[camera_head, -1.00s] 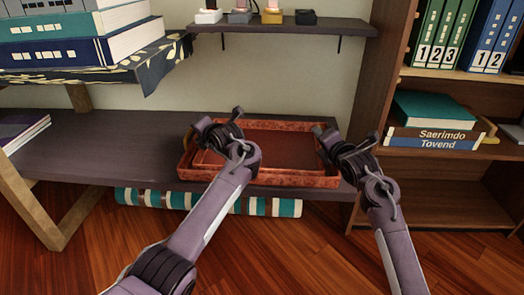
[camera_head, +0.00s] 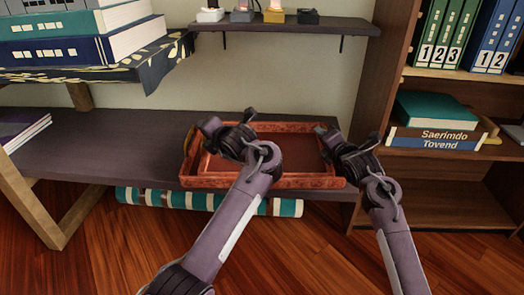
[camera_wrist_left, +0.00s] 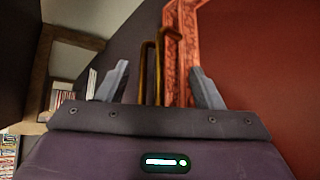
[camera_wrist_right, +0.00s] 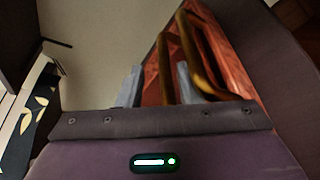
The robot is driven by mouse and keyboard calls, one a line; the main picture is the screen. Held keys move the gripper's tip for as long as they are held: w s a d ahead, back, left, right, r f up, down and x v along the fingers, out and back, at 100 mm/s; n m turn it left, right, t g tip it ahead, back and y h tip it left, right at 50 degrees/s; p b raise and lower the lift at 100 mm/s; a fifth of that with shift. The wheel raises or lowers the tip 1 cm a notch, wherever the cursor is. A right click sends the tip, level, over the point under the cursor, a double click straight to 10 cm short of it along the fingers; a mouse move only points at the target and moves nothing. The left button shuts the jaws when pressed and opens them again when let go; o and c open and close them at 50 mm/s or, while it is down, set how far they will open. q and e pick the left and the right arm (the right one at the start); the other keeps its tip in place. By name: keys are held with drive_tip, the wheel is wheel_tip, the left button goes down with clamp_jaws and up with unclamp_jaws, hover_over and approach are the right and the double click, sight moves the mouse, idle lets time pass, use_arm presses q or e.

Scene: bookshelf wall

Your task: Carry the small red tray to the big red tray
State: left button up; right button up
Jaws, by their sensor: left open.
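The big red tray (camera_head: 262,181) lies on the low dark shelf, with the small red tray (camera_head: 285,126) inside its rim. Both reddish trays overlap in the head view, so their edges are hard to separate. My left gripper (camera_head: 222,128) is open at the trays' left end. In the left wrist view, two brass handles (camera_wrist_left: 152,70) stand between its spread fingers. My right gripper (camera_head: 334,143) is at the trays' right end. Its fingers are closer together, beside a red tray wall (camera_wrist_right: 151,78) and brass handles (camera_wrist_right: 188,62); contact is unclear.
A small shelf (camera_head: 285,26) with small items hangs above the trays. Books (camera_head: 85,50) are stacked at the upper left. A bookcase (camera_head: 372,90) with binders stands close on the right.

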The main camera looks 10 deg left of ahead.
use_arm(q)
drive_tip(key=shift+s+d+r, duration=0.15)
drive_tip(key=shift+s+d, duration=0.15)
drive_tip(key=shift+d, duration=0.1)
use_arm(e)
drive_tip(key=shift+s+a+f, duration=0.15)
drive_tip(key=shift+f, duration=0.7)
use_arm(q)
drive_tip(key=shift+s+d+r, duration=0.15)
drive_tip(key=shift+s+r, duration=0.05)
drive_tip(key=shift+r, duration=0.05)
use_arm(e)
drive_tip(key=v, duration=0.4)
drive_tip(key=r+v, duration=0.1)
drive_tip(key=v, duration=0.2)
drive_tip(key=shift+s+d+r, duration=0.35)
drive_tip(key=shift+r, duration=0.05)
use_arm(q)
drive_tip(key=shift+r, duration=0.15)
use_arm(e)
drive_tip(key=shift+r, duration=0.1)
